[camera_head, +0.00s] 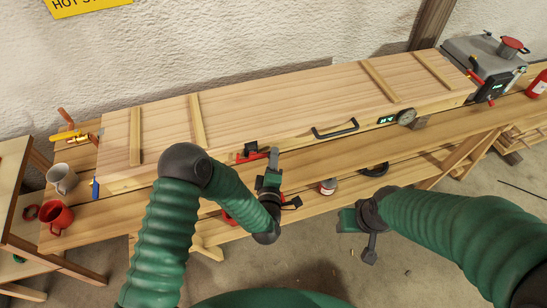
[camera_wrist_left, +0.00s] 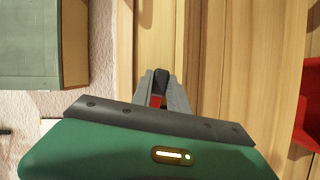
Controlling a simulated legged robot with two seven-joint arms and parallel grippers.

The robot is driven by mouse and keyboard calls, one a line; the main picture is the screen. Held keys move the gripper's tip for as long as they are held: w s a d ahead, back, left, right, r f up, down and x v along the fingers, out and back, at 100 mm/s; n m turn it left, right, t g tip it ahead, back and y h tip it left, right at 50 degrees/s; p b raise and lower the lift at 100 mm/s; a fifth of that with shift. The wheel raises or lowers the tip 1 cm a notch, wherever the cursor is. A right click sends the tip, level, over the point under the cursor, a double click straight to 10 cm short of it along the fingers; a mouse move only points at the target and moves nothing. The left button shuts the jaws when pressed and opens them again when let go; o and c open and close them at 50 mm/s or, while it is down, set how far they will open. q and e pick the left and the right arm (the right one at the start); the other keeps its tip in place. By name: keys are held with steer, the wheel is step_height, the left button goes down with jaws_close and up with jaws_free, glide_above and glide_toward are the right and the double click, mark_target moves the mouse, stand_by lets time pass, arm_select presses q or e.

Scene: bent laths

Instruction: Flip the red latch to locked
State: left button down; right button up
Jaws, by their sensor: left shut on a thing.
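The long wooden box (camera_head: 290,104) lies on the bench, with the red latch (camera_head: 242,158) low on its front side, left of the black handle. My left gripper (camera_head: 273,158) is at the box's front beside the latch's black part. In the left wrist view the fingers of my left gripper (camera_wrist_left: 162,92) are closed around a red piece with a dark end, which I take to be the latch (camera_wrist_left: 157,101). The fingers hide much of it, so its exact position cannot be told. My right gripper (camera_head: 368,240) hangs in front of the bench, away from the box; its jaw opening is unclear.
A black handle (camera_head: 335,129) and a round gauge (camera_head: 407,117) are on the box's front. A grey mug (camera_head: 62,178) and red mug (camera_head: 56,216) stand at the left. A grey machine (camera_head: 485,65) stands at the right end. The floor at right is mostly clear.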

arm_select(q)
steer(key=shift+s+f, duration=0.1)
steer(key=shift+f, duration=0.15)
steer(key=s+a+f+m+g+y+p, duration=0.2)
steer(key=a+f+m+g+y+p, duration=0.1)
steer(key=m, duration=0.8)
steer(key=shift+a+f+m+g+y, duration=0.3)
steer(key=shift+a+f+g+y, duration=0.5)
steer(key=shift+a+y, duration=0.45)
steer(key=shift+a+f, duration=0.1)
steer(key=shift+f, duration=0.05)
steer(key=c, duration=1.3)
jaws_free()
steer(key=shift+w, duration=0.1)
steer(key=shift+r, duration=0.25)
